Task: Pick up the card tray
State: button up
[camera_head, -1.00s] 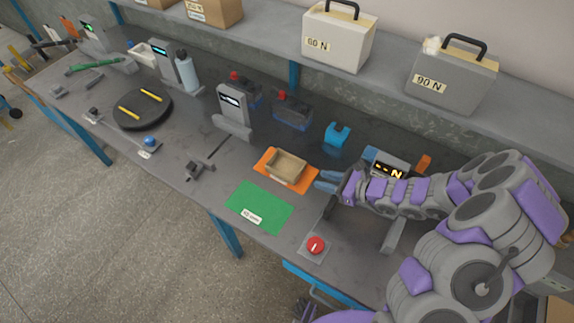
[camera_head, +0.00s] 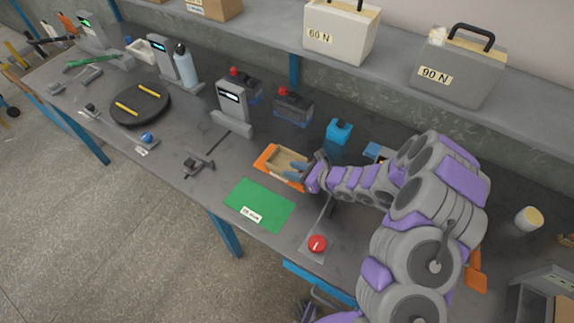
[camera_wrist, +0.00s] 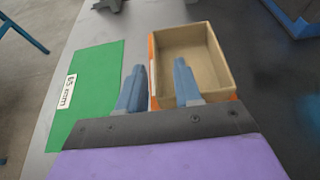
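The card tray, a shallow open tan box, sits on an orange mat (camera_head: 266,153) in the head view. In the wrist view the empty-looking tray (camera_wrist: 208,62) lies ahead of my gripper. My gripper (camera_head: 290,170) is at the tray's right end in the head view, partly covering it. In the wrist view my gripper (camera_wrist: 159,66) is open, its two blue-grey fingers apart. The left finger is left of the tray's left wall and the right finger overlaps the inside of the tray. I cannot tell whether either finger touches it.
A green mat (camera_head: 262,200) with a label lies in front of the tray. A red button (camera_head: 317,243) is near the table's front edge. A grey display stand (camera_head: 234,103) and a blue container (camera_head: 337,140) stand behind. A shelf with weight boxes (camera_head: 342,34) runs above.

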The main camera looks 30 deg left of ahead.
aim_at(287, 163)
jog(key=x, duration=0.1)
jog(key=b+x, duration=0.1)
jog(key=x, duration=0.1)
jog(key=s+x, duration=0.1)
jog(key=x, duration=0.1)
jog(key=shift+d+f+b, duration=0.1)
jog(key=shift+f+b, duration=0.1)
jog(key=shift+b, duration=0.1)
jog(key=shift+w+a, duration=0.15)
jog(key=shift+a, duration=0.15)
jog(key=shift+d, duration=0.1)
jog(key=shift+c, duration=0.8)
grip_shut()
